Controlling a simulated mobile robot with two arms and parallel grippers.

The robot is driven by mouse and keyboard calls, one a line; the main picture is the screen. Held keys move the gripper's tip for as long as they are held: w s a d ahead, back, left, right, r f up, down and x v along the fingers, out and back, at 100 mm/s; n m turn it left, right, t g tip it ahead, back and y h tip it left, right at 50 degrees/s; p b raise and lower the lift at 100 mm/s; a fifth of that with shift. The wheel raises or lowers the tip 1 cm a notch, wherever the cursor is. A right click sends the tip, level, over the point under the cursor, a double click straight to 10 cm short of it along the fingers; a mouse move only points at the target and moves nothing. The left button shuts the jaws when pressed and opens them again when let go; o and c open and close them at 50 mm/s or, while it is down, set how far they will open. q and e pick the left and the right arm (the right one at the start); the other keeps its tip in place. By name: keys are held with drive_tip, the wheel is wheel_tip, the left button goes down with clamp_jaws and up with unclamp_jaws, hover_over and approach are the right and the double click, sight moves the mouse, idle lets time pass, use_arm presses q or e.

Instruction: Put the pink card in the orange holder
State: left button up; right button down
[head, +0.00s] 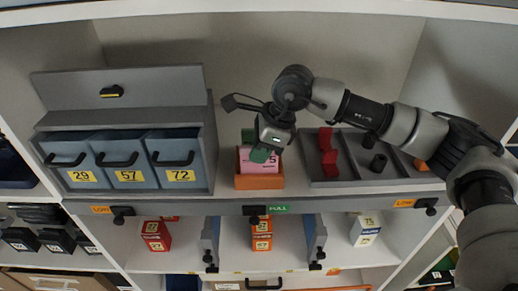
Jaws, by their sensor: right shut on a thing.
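The pink card (272,167) stands upright at the orange holder (259,183) on the middle shelf. Its lower edge is hidden behind the holder's front wall, and I cannot tell whether it touches the bottom. My right gripper (260,147) comes down from above, with green fingertips at the card's top. It is shut on the card and covers part of it. A number is partly visible on the card. My left gripper is not in view.
A grey cabinet with blue numbered drawers (122,160) stands left of the holder. Red (156,235), orange (262,233) and white (365,229) cartons stand on the shelf below.

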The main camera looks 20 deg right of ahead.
drive_tip(key=c, duration=1.1)
unclamp_jaws()
drive_tip(key=shift+c, duration=0.2)
drive_tip(key=shift+r, duration=0.1)
drive_tip(key=b+v, duration=0.2)
drive_tip(key=v, duration=0.4)
drive_tip(key=shift+d+r, duration=0.25)
drive_tip(key=shift+r, duration=0.05)
drive_tip(key=shift+s+d+r, duration=0.1)
drive_tip(key=shift+r, duration=0.3)
drive_tip(key=shift+f, duration=0.1)
